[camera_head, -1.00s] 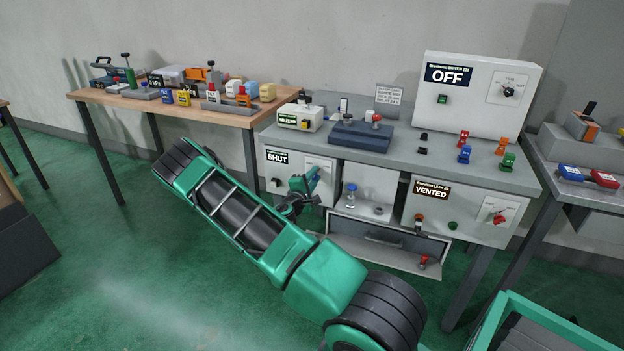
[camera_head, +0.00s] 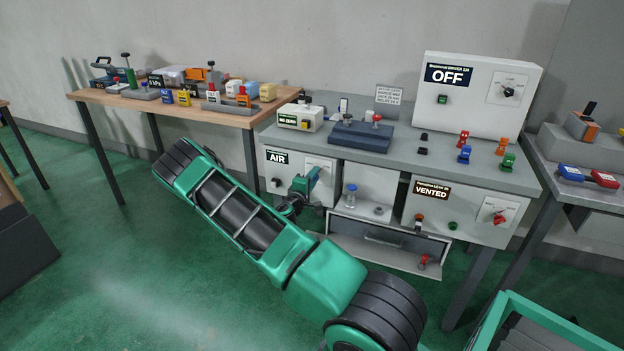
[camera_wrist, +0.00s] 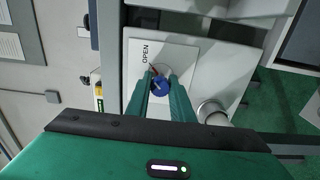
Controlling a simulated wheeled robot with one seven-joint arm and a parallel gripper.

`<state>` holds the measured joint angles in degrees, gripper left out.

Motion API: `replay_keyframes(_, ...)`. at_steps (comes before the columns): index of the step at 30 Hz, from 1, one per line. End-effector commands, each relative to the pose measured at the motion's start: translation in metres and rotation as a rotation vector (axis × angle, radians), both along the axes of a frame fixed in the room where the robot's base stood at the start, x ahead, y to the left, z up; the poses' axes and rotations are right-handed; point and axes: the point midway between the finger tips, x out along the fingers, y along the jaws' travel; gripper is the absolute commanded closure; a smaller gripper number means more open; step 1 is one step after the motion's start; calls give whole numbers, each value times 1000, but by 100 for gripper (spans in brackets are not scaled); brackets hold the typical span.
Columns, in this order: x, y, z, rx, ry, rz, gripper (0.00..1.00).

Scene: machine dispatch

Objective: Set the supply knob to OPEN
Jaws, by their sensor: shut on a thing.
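The supply knob (camera_wrist: 160,88) is blue and sits on a white plate (camera_wrist: 188,52) with the word OPEN printed on it in the wrist view. A small reddish pointer on the knob is turned toward the OPEN side. My gripper (camera_wrist: 161,83) has its two green fingers closed on either side of the knob. In the head view my gripper (camera_head: 303,186) is at the front of the left cabinet (camera_head: 287,158) and hides the knob. The display (camera_head: 277,157) on that cabinet reads AIR.
The bench (camera_head: 392,147) carries a box (camera_head: 465,99) with a display reading OFF. The right cabinet (camera_head: 461,211) below reads VENTED. An open drawer (camera_head: 386,247) juts out just right of my gripper. A wooden table (camera_head: 228,113) with small items stands left.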

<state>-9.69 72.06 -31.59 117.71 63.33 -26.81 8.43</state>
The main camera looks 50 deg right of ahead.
Motion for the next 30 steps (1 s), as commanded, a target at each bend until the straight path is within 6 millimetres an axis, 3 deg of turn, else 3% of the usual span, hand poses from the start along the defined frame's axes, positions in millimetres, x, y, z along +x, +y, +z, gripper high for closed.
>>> replay_keyframes(1,1,1,-3,6,0,2,100)
replay_keyframes(2,1,1,-3,6,0,2,77)
replay_keyframes(4,1,1,-3,6,0,2,61)
replay_keyframes(17,-3,8,-1,2,2,0,61)
replay_keyframes(30,-31,79,-2,3,4,2,61)
